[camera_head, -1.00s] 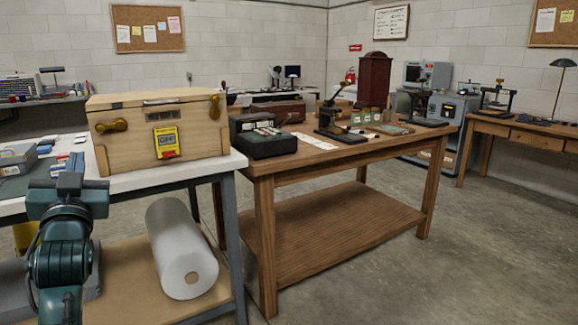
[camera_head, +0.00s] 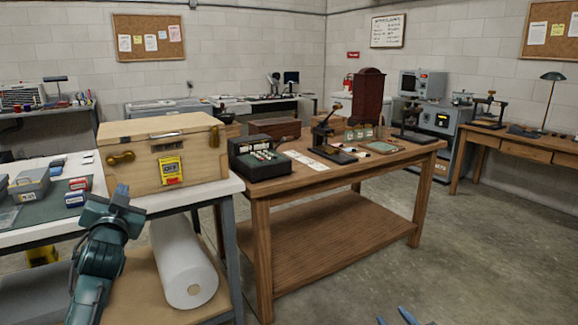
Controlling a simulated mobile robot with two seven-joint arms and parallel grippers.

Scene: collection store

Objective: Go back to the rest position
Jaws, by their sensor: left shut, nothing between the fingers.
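My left gripper (camera_head: 116,203) is in the lower left of the head view, at the end of my dark teal arm. It is shut and holds nothing. It appears in front of the white-topped table (camera_head: 160,208), below the wooden chest, and I cannot tell its exact distance from the table edge. At the bottom edge, right of centre, only two blue fingertips of my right gripper (camera_head: 396,318) show, with a gap of floor between them. The rest of that gripper is out of the picture.
A wooden chest (camera_head: 140,175) and small boxes (camera_head: 76,198) stand on the white-topped table. A white roll (camera_head: 183,265) lies on its lower shelf. A wooden workbench (camera_head: 330,183) with a black device (camera_head: 258,160) stands to the right. The concrete floor (camera_head: 480,260) at right is open.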

